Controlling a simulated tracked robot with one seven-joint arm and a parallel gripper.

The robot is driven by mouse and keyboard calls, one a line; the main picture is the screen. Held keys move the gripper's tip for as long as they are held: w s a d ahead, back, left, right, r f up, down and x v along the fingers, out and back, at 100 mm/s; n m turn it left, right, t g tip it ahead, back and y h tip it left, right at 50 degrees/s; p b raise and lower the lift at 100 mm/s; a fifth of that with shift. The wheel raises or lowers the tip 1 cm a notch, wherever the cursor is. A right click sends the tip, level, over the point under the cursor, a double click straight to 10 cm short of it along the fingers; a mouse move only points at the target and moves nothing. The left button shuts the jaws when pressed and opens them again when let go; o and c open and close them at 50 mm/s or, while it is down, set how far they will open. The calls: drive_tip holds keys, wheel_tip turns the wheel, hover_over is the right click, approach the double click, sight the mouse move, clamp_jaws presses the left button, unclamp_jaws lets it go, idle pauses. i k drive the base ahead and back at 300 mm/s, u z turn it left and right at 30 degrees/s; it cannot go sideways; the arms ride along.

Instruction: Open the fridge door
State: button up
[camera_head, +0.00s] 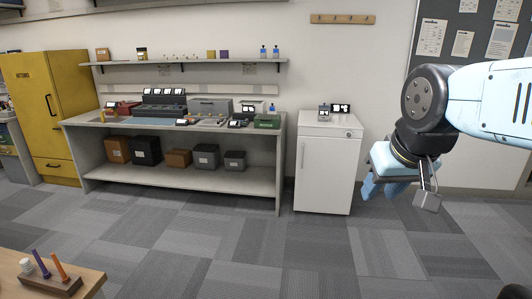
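The white fridge (324,176) is a small cabinet against the back wall, right of the long workbench. Its door is shut, with a thin vertical handle (303,155) near the left edge of the front. A small round lock or knob shows at the upper right of the front. My gripper (378,189) is light blue and hangs from the dark wrist, to the right of the fridge in the picture and apart from the handle. Nothing shows in it. Its fingers are small and partly overlapped, so their opening is unclear.
A long grey workbench (180,181) with devices on top and several bins below stands left of the fridge. Small devices (340,108) sit on the fridge. A yellow cabinet (45,110) is far left; a wooden table (85,282) is at front left. Carpet before the fridge is clear.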

sight(327, 168)
drive_tip(key=u, duration=0.05)
drive_tip(key=i, duration=3.05)
drive_tip(key=u, duration=0.6)
